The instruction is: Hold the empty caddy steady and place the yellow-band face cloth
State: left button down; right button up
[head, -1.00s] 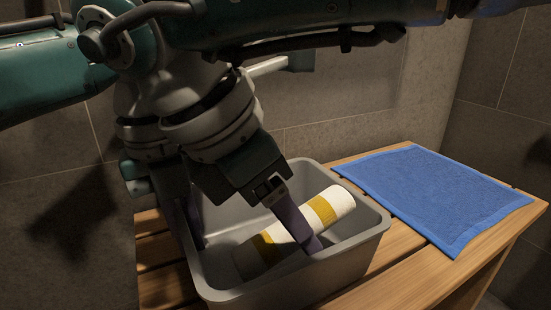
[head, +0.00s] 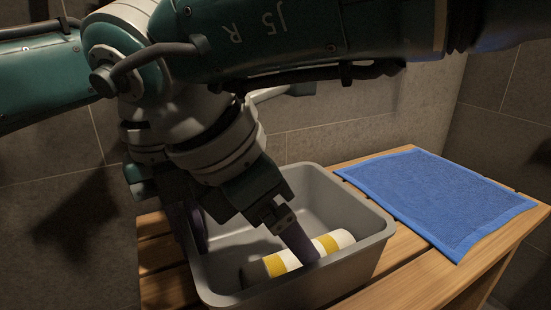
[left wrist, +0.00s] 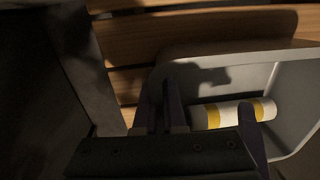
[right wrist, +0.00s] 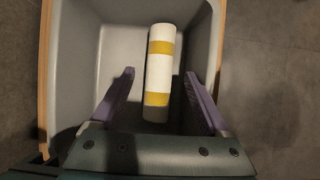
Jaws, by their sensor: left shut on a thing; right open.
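The grey caddy (head: 347,260) stands on the slatted wooden bench, also seen in the right wrist view (right wrist: 85,62). The rolled white face cloth with yellow bands (head: 275,265) lies inside it, near the floor; it shows in the left wrist view (left wrist: 235,113) and right wrist view (right wrist: 159,72). My left gripper (head: 197,235) is shut on the caddy's left wall, partly hidden behind my right arm. My right gripper (right wrist: 160,88) is open inside the caddy, with one finger on each side of the cloth and gaps showing. In the head view its far finger is hidden.
A blue mat or towel (head: 440,200) lies flat on the bench to the right of the caddy. The wooden bench (head: 425,282) has bare slats around the caddy. A tiled wall (head: 340,135) rises close behind.

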pick_arm(q)
jog(key=shift+w+a, duration=0.1)
jog(key=shift+a, duration=0.05)
pick_arm(e)
jog(key=shift+s+r, duration=0.1)
jog(key=v, duration=0.7)
jog(key=shift+a+r, duration=0.1)
jog(key=shift+r, duration=0.1)
pick_arm(q)
jog(key=c, duration=0.9)
grip_release()
